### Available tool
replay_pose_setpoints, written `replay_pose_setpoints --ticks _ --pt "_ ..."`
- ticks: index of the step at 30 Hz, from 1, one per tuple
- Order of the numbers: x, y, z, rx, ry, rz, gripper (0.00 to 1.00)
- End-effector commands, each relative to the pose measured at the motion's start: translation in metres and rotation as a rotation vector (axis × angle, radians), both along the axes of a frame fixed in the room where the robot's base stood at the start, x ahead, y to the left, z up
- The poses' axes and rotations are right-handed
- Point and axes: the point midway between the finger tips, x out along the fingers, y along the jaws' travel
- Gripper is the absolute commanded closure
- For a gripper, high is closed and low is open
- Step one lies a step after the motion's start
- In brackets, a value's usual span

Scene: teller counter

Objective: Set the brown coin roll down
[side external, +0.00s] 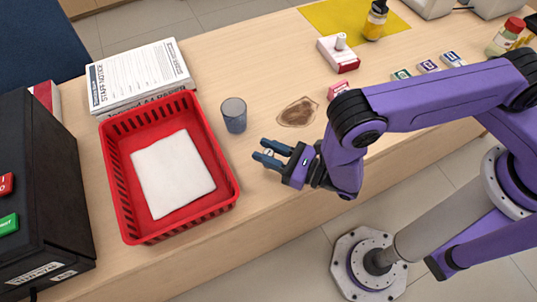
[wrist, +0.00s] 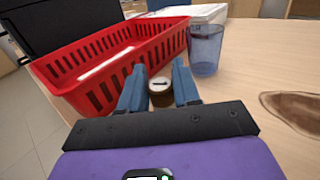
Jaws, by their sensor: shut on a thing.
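The brown coin roll (wrist: 161,95) is between the two fingers of my gripper (wrist: 160,88) in the wrist view, with its pale round end facing up. My gripper is shut on it. In the side external view my gripper (side external: 268,155) is over the wooden counter, just right of the red basket and in front of the glass; the roll is mostly hidden by the fingers there. I cannot tell whether the roll touches the counter.
A red basket (side external: 228,196) holding a white cloth or paper stands close left. A blue-grey glass (side external: 234,115) stands behind the gripper. A brown stain (side external: 298,112) lies to the right. A paper stack (side external: 140,75) is at the back left. The counter's front edge is near.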

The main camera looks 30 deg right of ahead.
Motion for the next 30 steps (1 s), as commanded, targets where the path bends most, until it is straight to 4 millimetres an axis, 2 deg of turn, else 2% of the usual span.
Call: replay_pose_setpoints --ticks 3,6,18,19,21,30 --pt "-0.001 0.000 -0.015 -0.001 -0.001 0.001 1.00" --pt "-0.001 0.000 -0.020 0.001 -0.001 0.001 1.00" --pt "-0.001 0.000 -0.024 0.001 -0.001 0.001 1.00" --pt "-0.001 0.000 -0.024 0.000 0.000 0.001 0.59" --pt "-0.001 0.000 -0.024 0.000 0.000 0.001 0.43" --pt "-0.001 0.000 -0.023 0.000 0.000 0.001 0.43"
